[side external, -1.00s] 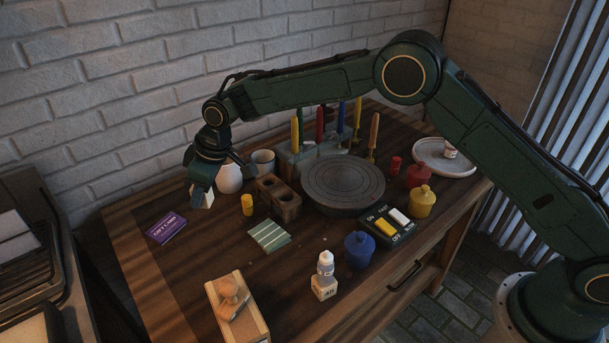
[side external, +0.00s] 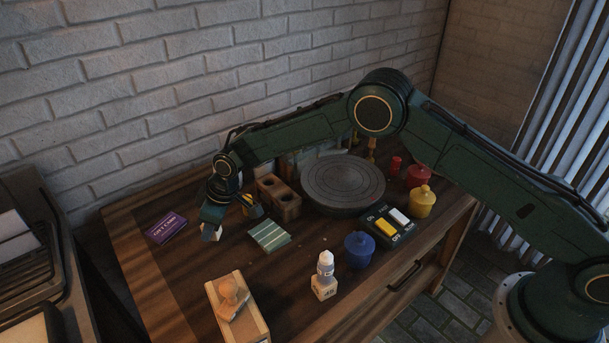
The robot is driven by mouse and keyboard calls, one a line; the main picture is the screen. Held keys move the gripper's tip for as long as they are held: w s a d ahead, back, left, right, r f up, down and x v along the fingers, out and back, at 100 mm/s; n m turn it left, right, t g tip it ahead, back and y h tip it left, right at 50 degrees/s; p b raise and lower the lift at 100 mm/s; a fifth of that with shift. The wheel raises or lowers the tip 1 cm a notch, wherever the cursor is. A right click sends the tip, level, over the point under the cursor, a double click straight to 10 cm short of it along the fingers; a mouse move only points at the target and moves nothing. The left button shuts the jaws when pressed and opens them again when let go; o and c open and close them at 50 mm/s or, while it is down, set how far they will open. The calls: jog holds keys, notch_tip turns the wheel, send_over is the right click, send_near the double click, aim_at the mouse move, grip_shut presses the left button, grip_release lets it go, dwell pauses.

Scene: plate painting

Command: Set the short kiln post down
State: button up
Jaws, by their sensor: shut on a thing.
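My gripper (side external: 212,218) is low over the left part of the table, shut on the short kiln post (side external: 210,233). The post is a small pale block. Only its lower part shows below the dark jaws; the rest is hidden. It is at or just above the wood, and I cannot tell whether it touches.
A purple card (side external: 166,227) lies to the left and green striped tiles (side external: 269,236) to the right. A brown block with holes (side external: 279,198) stands behind. Bare wood lies in front.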

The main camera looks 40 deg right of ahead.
jog(key=shift+f, duration=1.5)
jog(key=o, duration=1)
jog(key=shift+f, duration=0.1)
jog(key=v, duration=1.2)
